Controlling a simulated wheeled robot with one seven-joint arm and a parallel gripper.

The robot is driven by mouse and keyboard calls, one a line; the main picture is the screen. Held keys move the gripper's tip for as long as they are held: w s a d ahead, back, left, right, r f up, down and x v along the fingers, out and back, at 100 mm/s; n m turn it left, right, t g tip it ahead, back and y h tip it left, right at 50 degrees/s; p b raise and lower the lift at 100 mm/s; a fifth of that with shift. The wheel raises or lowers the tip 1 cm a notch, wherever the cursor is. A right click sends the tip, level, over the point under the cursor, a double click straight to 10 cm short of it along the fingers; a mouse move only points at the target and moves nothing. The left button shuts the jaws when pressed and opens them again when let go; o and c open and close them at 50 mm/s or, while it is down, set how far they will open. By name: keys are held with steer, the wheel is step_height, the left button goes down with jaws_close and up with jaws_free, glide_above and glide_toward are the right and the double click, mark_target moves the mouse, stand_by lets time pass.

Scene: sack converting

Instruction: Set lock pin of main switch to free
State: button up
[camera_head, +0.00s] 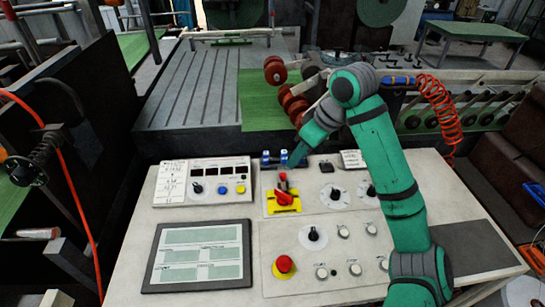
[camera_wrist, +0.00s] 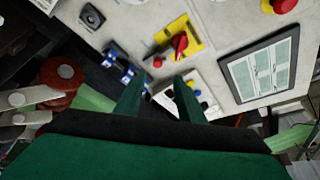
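The main switch is a red rotary handle (camera_head: 284,197) on a yellow plate (camera_head: 270,206) on the console. It also shows in the wrist view, with the red handle (camera_wrist: 180,43) on the yellow plate (camera_wrist: 191,27). A small red knob (camera_head: 283,177), which looks like the lock pin, sits just behind the handle; in the wrist view the knob (camera_wrist: 158,62) lies just beyond my fingertips. My gripper (camera_wrist: 158,78) is open, with nothing visible between its two green fingers. In the head view my gripper (camera_head: 297,156) is above the console's back edge, behind the switch.
Two blue-and-white fittings (camera_head: 268,159) stand at the console's back edge near my gripper. A panel of buttons (camera_head: 205,180) and a screen (camera_head: 200,255) lie to the left. A red emergency button (camera_head: 285,264) is in front, and dials (camera_head: 337,195) are to the right.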

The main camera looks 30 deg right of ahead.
mark_target(284, 174)
steer(key=x, duration=1)
steer(key=shift+w+d+f, duration=0.15)
steer(key=shift+w+f, duration=0.1)
steer(key=shift+w, duration=0.2)
